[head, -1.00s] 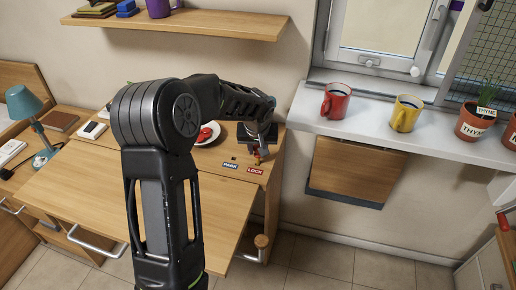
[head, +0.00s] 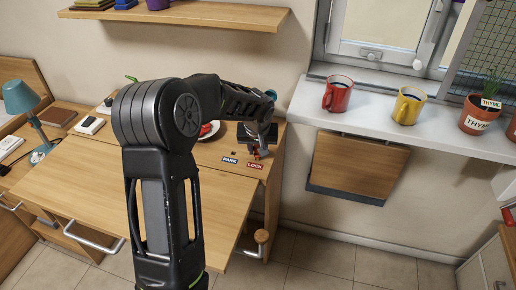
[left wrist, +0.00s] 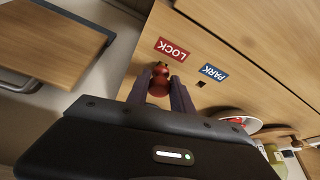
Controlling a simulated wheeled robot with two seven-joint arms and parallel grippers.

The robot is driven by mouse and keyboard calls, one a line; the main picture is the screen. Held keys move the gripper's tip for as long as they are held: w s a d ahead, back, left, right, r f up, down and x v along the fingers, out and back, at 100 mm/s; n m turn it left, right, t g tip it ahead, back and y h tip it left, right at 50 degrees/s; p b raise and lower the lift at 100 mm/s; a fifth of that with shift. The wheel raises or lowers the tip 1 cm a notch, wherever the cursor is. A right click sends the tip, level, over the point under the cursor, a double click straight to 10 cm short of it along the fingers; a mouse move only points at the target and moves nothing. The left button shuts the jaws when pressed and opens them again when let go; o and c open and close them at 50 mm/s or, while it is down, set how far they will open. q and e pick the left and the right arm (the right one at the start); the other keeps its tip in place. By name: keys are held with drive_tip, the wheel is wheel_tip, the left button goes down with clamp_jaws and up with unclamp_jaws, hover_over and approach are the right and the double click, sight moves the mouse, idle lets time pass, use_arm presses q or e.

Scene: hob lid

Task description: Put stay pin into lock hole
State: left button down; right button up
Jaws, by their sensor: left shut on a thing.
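The stay pin (left wrist: 159,82) has a round red knob and a brass-coloured part. It sits between the two fingers of my left gripper (left wrist: 158,92), which are shut on it. In the head view the left gripper (head: 257,151) points down at the right end of the desk, just behind the red LOCK label (head: 255,166). The LOCK label also shows in the left wrist view (left wrist: 172,49), close to the pin. The lock hole is hidden; I cannot tell whether the pin's tip is in it. A small dark hole (left wrist: 200,84) lies by the blue PARK label (left wrist: 213,72). My right gripper is out of view.
A wooden flap (head: 130,200) with a metal handle fills the front of the desk. A plate with red items (head: 208,130) stands left of the gripper. A sill with a red mug (head: 337,94) and yellow mug (head: 408,106) is to the right.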

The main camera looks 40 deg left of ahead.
use_arm(q)
drive_tip(key=shift+f+b, duration=0.55)
drive_tip(key=shift+f, duration=0.15)
drive_tip(key=c, duration=1)
unclamp_jaws()
drive_tip(key=shift+c, duration=0.2)
drive_tip(key=shift+r, duration=0.1)
drive_tip(key=v, duration=0.7)
drive_tip(key=shift+r, duration=0.35)
drive_tip(key=shift+s+d, duration=0.1)
